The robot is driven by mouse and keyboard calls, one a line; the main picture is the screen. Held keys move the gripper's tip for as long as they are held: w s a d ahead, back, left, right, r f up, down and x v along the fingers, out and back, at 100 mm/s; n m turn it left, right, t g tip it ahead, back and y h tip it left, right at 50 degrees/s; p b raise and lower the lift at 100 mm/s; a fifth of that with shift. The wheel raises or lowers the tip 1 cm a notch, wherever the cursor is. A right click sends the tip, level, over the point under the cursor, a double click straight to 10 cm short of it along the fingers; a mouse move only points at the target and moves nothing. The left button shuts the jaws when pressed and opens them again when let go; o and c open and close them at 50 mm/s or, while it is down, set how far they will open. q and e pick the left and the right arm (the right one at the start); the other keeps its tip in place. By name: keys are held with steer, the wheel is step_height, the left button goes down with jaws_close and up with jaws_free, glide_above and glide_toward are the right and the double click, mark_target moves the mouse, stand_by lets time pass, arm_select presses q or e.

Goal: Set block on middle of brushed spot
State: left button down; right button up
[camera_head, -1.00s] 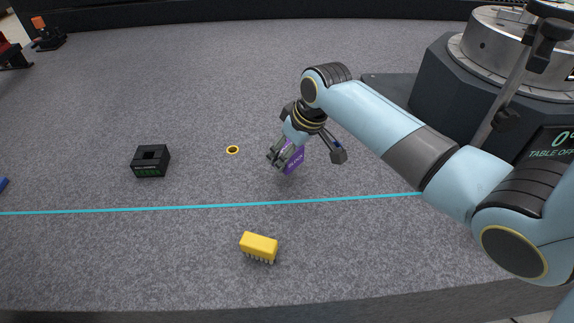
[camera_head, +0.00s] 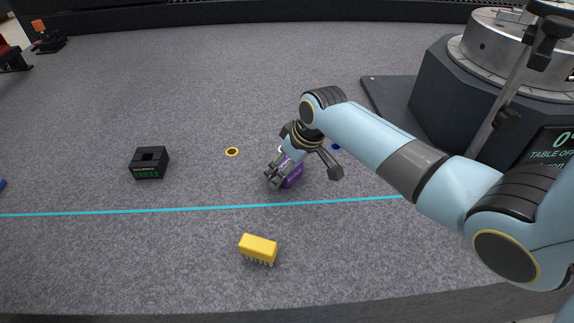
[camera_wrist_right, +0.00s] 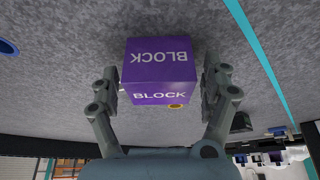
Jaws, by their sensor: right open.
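The purple block (camera_head: 292,179), lettered BLOCK, is at the right gripper, low over or on the grey granite bed; its underside is hidden. In the right wrist view the block (camera_wrist_right: 160,72) sits between the two fingers of my right gripper (camera_head: 279,177), with small gaps at its sides. That gripper is open. I cannot pick out a brushed spot: a yellow-ringed spot (camera_head: 232,152) lies left of the gripper and a blue spot (camera_head: 336,147) to its right. A pale bit of another mark (camera_head: 281,149) shows behind the gripper. My left gripper is not in view.
A black slotted box (camera_head: 150,163) stands at the left. A yellow block with pins (camera_head: 258,249) lies near the front edge, in front of a cyan line (camera_head: 150,211). A dark machine base with a round metal table (camera_head: 490,45) stands at the right back.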

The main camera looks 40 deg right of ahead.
steer(key=shift+r, duration=0.1)
steer(key=p+v, duration=0.2)
steer(key=v, duration=1)
steer(key=shift+p, duration=0.35)
steer(key=shift+s, duration=0.15)
